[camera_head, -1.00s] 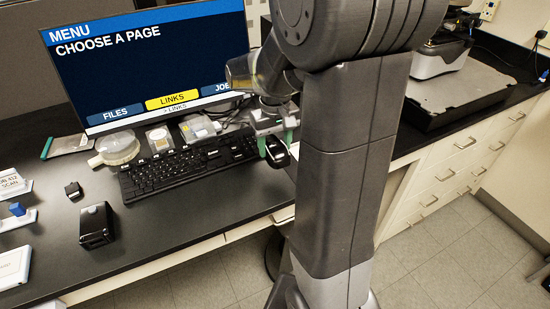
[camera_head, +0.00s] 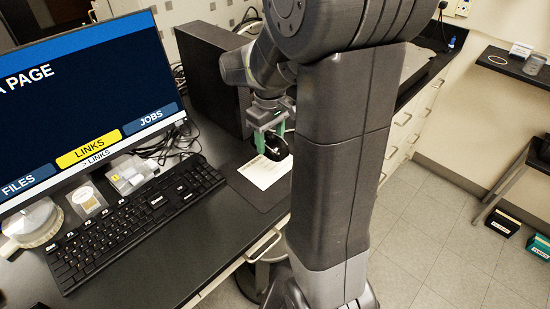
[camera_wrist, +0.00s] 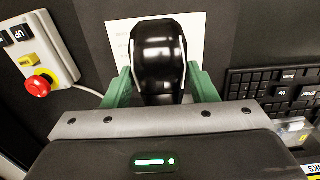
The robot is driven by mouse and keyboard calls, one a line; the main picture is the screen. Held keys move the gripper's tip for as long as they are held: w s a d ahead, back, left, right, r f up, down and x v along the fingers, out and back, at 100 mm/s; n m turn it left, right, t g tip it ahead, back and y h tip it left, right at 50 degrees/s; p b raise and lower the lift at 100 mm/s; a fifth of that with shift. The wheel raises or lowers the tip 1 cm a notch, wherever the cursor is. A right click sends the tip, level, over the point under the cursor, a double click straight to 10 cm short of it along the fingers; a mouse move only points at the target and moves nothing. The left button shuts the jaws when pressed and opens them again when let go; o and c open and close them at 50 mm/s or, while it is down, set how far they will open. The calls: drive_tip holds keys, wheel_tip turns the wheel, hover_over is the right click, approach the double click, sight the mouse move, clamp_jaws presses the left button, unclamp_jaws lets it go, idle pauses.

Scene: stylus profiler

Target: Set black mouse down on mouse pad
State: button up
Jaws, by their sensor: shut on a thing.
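My gripper (camera_head: 268,138) is shut on the black mouse (camera_head: 277,149), right of the keyboard. In the wrist view the glossy mouse (camera_wrist: 158,62) sits between the two green fingers of my gripper (camera_wrist: 160,86). The mouse pad (camera_head: 268,198) is a dark, flat sheet on the black counter, with a white paper (camera_head: 263,172) lying on it. The mouse is over the far part of the pad and paper. I cannot tell whether its underside touches them. My arm hides part of the pad's right side.
The black keyboard (camera_head: 135,222) lies left of the pad, below the monitor (camera_head: 85,95). A dark computer case (camera_head: 215,75) stands behind my gripper. The wrist view shows a control box (camera_wrist: 38,60) with a red button at left. The counter's front edge is close to the pad.

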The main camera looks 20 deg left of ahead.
sight(270, 138)
wheel_tip(270, 138, down, 7)
drive_tip(key=shift+f, duration=0.15)
idle(0.4)
drive_tip(key=shift+f, duration=0.2)
drive_tip(key=o, duration=1)
drive_tip(key=shift+r, duration=0.1)
wheel_tip(270, 138, up, 12)
drive_tip(key=shift+r, duration=0.1)
